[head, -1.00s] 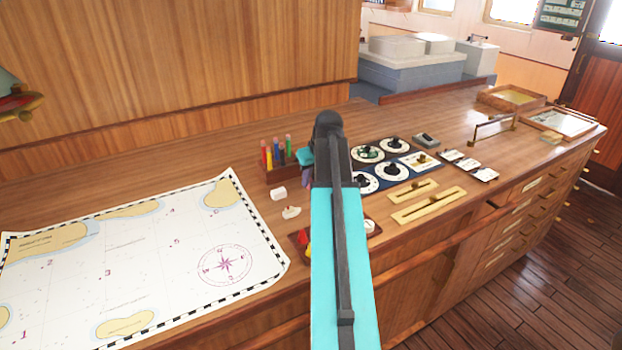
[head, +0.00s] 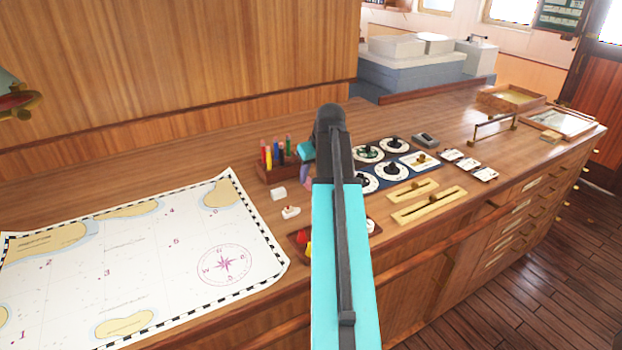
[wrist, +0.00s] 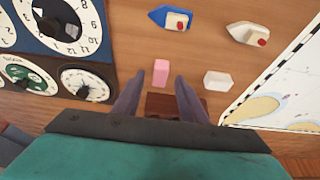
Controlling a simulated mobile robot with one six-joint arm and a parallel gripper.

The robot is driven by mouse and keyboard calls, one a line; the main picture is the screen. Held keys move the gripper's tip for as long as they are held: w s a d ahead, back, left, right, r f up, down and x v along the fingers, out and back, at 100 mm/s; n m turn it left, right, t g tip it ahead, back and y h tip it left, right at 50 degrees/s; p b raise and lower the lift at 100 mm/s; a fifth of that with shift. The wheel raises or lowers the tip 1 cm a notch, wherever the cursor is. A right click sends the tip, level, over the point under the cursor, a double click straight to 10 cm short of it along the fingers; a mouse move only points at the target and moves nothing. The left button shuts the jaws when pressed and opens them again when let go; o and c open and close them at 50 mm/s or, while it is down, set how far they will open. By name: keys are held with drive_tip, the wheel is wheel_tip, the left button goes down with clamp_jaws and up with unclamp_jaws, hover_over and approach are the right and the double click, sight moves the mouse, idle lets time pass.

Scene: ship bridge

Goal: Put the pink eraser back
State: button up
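The pink eraser (wrist: 161,72) lies on the wooden desk in the wrist view. In the head view it does not show; my arm covers that part of the desk. My gripper (wrist: 160,78) is open and empty, with its two purple-grey fingertips to either side of the eraser in the wrist picture. I cannot tell how high the tips are above the desk. In the head view a finger of my gripper (head: 306,176) shows left of my arm, near the pen rack.
The pen rack (head: 282,172) with several coloured pens stands close by; its brown wood shows between my fingers. A white block (wrist: 217,83), a blue boat (wrist: 171,18) and a white boat (wrist: 248,34) lie near the eraser. Dial panels (wrist: 62,52) and a chart (head: 140,265) flank this area.

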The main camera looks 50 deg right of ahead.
drive_tip(key=b+v, duration=0.1)
drive_tip(key=v, duration=0.9)
drive_tip(key=shift+s+f, duration=0.1)
idle(0.8)
